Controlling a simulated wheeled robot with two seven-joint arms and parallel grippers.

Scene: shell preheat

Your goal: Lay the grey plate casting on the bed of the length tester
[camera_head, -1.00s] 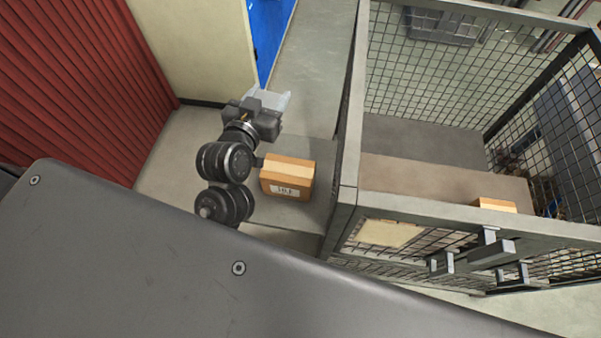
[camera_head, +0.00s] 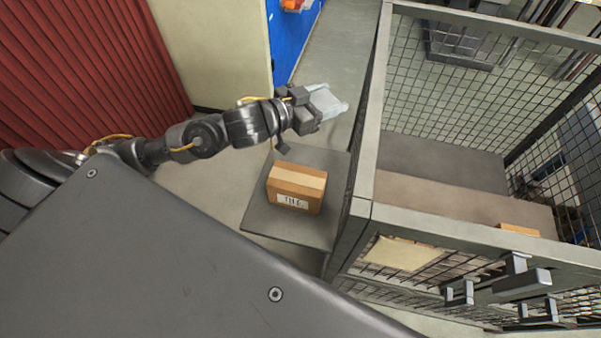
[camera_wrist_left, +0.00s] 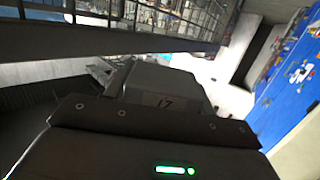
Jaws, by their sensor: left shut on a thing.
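The grey plate casting (camera_head: 326,103) is pale with notched edges. My left gripper (camera_head: 312,106) is shut on it and holds it in the air, left of the wire cage, in the head view. The left wrist view is dark; a grey block marked 17 (camera_wrist_left: 163,101) shows just beyond the gripper body, and I cannot tell whether it is the casting. I cannot make out the length tester or its bed in either view. My right gripper is out of view.
A cardboard box (camera_head: 297,187) sits on a grey platform (camera_head: 262,217) below my left forearm. A wire-mesh cage (camera_head: 366,150) with a grey frame stands to the right. A red ribbed wall (camera_head: 95,60) is at the left. A blue panel (camera_head: 293,45) stands behind.

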